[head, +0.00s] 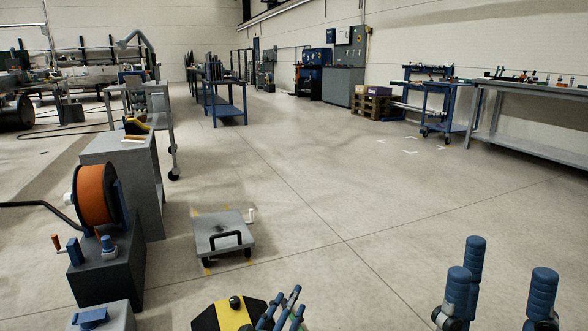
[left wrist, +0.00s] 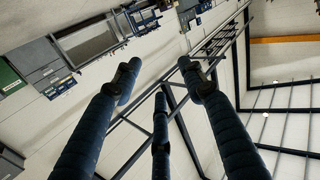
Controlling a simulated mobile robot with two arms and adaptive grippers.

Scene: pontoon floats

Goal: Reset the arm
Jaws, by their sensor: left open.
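My left gripper (head: 283,312) shows at the bottom centre of the head view, cut off by the lower edge. In the left wrist view its dark blue fingers (left wrist: 160,85) are spread apart with nothing between them. My right gripper (head: 505,285) is at the bottom right of the head view. Its thick blue fingers point upward and stand apart, with only floor behind them. Neither gripper touches any visible object. The arms behind both grippers are mostly out of frame.
A low grey trolley (head: 222,234) stands on the floor ahead. An orange reel (head: 97,194) sits on a dark block at the left, by a grey cabinet (head: 122,165). A long workbench (head: 530,147) and a blue cart (head: 428,105) line the right. The middle floor is clear.

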